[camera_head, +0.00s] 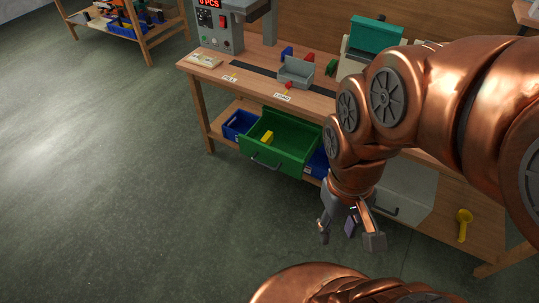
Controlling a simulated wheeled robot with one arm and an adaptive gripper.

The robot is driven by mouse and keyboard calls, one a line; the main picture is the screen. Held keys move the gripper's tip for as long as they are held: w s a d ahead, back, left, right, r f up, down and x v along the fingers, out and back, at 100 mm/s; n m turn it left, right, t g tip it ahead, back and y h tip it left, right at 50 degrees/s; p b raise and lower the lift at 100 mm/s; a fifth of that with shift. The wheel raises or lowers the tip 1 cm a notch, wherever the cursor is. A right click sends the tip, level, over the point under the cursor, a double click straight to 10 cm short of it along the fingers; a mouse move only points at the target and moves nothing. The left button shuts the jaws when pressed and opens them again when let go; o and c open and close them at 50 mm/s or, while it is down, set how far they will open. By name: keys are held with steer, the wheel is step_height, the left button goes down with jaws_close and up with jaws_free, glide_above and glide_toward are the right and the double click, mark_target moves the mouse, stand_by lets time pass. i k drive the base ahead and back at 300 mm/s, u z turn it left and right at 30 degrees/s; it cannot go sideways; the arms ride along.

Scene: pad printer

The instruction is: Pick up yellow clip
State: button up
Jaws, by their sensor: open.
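A small yellow block-like piece (267,137), which looks like the yellow clip, lies inside the open green drawer (290,160) under the workbench. Its fine shape is too small to tell. My gripper (349,238) hangs open, pointing down, in front of the bench and to the right of and nearer than the drawer. It is apart from the yellow piece. A small dark part shows between its fingers; I cannot tell whether it belongs to the gripper.
The wooden workbench (255,78) carries a grey tray (296,73) and a machine (214,32). A blue bin (238,124) stands left of the drawer. A yellow scoop-like tool (463,225) lies on the lower shelf at right. The floor at left is clear.

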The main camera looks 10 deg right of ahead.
mark_target(268, 138)
steer(key=k, duration=0.65)
steer(key=u, duration=0.65)
steer(key=i, duration=0.6)
steer(key=u, duration=0.65)
steer(key=i, duration=0.65)
steer(key=z, duration=0.65)
steer(key=i, duration=0.6)
steer(key=z, duration=0.7)
